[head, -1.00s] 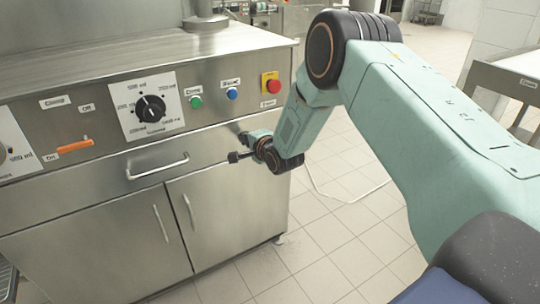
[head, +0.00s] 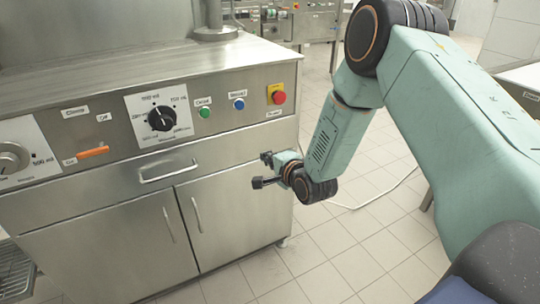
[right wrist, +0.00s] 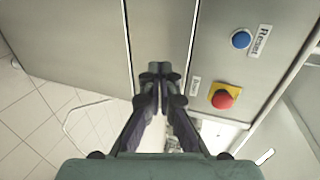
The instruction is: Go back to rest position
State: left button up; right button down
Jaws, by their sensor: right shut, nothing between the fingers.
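My right arm comes in from the right in the head view. Its gripper (head: 262,170) is in front of the right end of the steel machine (head: 100,240), below the buttons, and looks empty. In the right wrist view the gripper's fingers (right wrist: 158,75) are together with nothing between them, apart from the panel. My left gripper is not in view.
The machine's front has a red emergency button (head: 279,97), a blue button (head: 239,104), a green button (head: 205,112), a black dial (head: 161,118), an orange switch (head: 93,152) and a drawer handle (head: 168,172). Tiled floor (head: 330,240) is free to the right.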

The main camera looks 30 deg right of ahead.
jog(key=shift+s+r, duration=0.1)
jog(key=shift+s, duration=0.35)
jog(key=s+a+f+n+g, duration=0.25)
jog(key=s+f+n, duration=0.25)
jog(key=s, duration=0.4)
jog(key=s+a+f+n+g, duration=0.2)
jog(key=s+f+n+g, duration=0.25)
jog(key=s, duration=0.35)
jog(key=s+a+f+n+g, duration=0.3)
jog(key=s+f+n, duration=0.25)
jog(key=s, duration=0.35)
jog(key=s+f+n+g+p, duration=0.1)
jog(key=s+g, duration=0.1)
jog(key=s, duration=0.6)
jog(key=s+a+n+g+p, duration=0.1)
jog(key=s+g, duration=0.1)
jog(key=s, duration=0.7)
jog(key=shift+a+f+n+g, duration=0.25)
jog(key=shift+f+n+g, duration=0.05)
jog(key=shift+f, duration=0.05)
